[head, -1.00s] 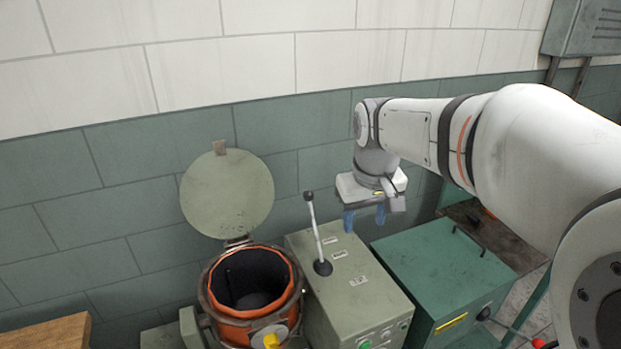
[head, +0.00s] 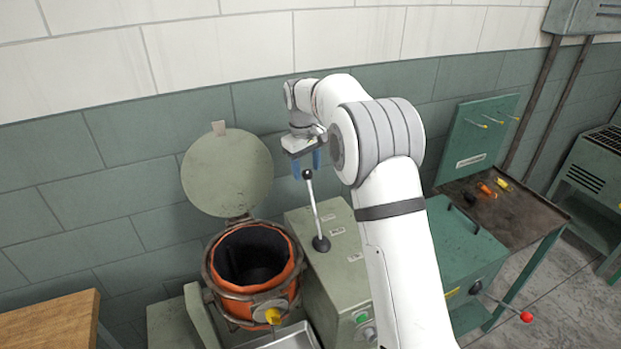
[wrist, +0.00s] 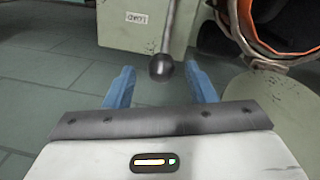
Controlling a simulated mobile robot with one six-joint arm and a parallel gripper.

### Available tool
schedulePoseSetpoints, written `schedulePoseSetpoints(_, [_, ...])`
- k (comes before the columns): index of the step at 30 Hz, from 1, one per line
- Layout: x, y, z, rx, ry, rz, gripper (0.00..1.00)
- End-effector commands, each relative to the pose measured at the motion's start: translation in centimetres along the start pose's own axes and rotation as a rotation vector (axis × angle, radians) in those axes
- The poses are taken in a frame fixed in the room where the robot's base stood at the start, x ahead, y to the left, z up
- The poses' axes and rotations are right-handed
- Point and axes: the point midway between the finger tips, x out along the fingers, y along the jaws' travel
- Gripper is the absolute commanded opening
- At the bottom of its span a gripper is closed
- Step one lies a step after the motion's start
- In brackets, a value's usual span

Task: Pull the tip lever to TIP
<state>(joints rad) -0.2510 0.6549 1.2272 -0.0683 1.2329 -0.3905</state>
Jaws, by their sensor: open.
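The tip lever is a pale rod with a black knob (head: 307,174), standing up from a black boot (head: 321,244) on a grey-green control cabinet (head: 338,272). It leans slightly back toward the wall. My gripper (head: 307,166) is at the knob, pointing down, with its blue fingers apart. In the wrist view the knob (wrist: 161,66) sits between the two fingertips of my open gripper (wrist: 160,74). A gap shows on each side of it. The labels on the cabinet top are too small to read.
An orange-rimmed drum (head: 222,277) with a raised round lid (head: 227,173) stands left of the cabinet. A green box (head: 462,245) and a bench (head: 520,220) with small tools are on the right. My arm hides part of the cabinet's right side.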

Motion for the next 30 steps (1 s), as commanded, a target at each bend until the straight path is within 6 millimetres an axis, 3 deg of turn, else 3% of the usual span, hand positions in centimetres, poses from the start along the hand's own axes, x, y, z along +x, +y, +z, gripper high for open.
schedulePoseSetpoints(9, [4.2, 0.1, 0.0, 0.002, -0.001, 0.0, 0.5])
schedulePoseSetpoints(20, [4.8, 0.1, 0.1, 0.002, 0.001, 0.0, 0.49])
schedulePoseSetpoints(30, [4.8, 0.1, 0.1, 0.003, 0.001, 0.001, 0.22])
